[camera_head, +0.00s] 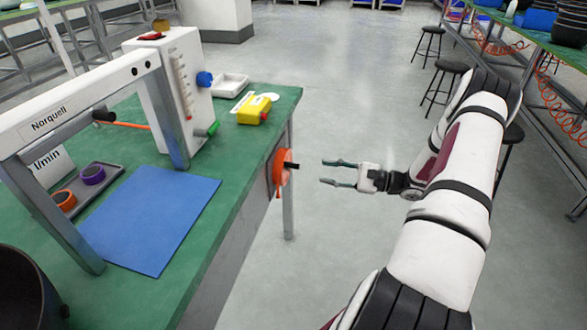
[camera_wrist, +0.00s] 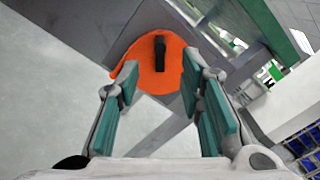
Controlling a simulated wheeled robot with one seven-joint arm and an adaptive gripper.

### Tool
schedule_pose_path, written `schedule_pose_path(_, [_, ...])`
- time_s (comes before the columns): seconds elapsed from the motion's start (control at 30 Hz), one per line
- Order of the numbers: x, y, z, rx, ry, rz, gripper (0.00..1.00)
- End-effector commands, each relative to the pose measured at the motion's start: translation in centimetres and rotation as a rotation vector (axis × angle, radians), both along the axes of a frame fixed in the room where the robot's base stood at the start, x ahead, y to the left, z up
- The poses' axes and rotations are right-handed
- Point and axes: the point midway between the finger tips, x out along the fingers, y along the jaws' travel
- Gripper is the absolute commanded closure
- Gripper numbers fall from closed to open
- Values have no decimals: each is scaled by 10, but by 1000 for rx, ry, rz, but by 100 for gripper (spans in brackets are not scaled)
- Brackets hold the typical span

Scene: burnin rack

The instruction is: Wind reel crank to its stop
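An orange reel (camera_head: 279,172) is mounted on the side of the green workbench. A short black crank handle (camera_head: 291,165) sticks out from its face. In the wrist view the orange reel (camera_wrist: 150,62) lies ahead, and the black handle (camera_wrist: 161,54) stands near the top of its face, between the lines of my fingers. My gripper (camera_head: 324,171) is open and empty, to the right of the handle and apart from it. In the wrist view my gripper's two green-padded fingers (camera_wrist: 164,85) are spread wide. The fingertips overlap the reel's lower edges in that picture.
The green bench (camera_head: 262,108) carries a blue mat (camera_head: 150,215), a white box with knobs (camera_head: 180,85), a yellow device (camera_head: 253,109) and a grey tray of small rolls (camera_head: 97,183). A bench leg (camera_head: 289,195) stands behind the reel. Open floor lies right of the bench.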

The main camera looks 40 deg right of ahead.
Motion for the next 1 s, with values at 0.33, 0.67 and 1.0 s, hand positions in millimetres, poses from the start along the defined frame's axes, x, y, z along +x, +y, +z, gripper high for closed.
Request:
schedule_pose_path(0.33, [54,43,-1,-1,1,4,66])
schedule_pose_path(0.67, [82,65,-1,-1,1,2,66])
schedule_pose_path(1.0, [84,66,0,0,2,1,68])
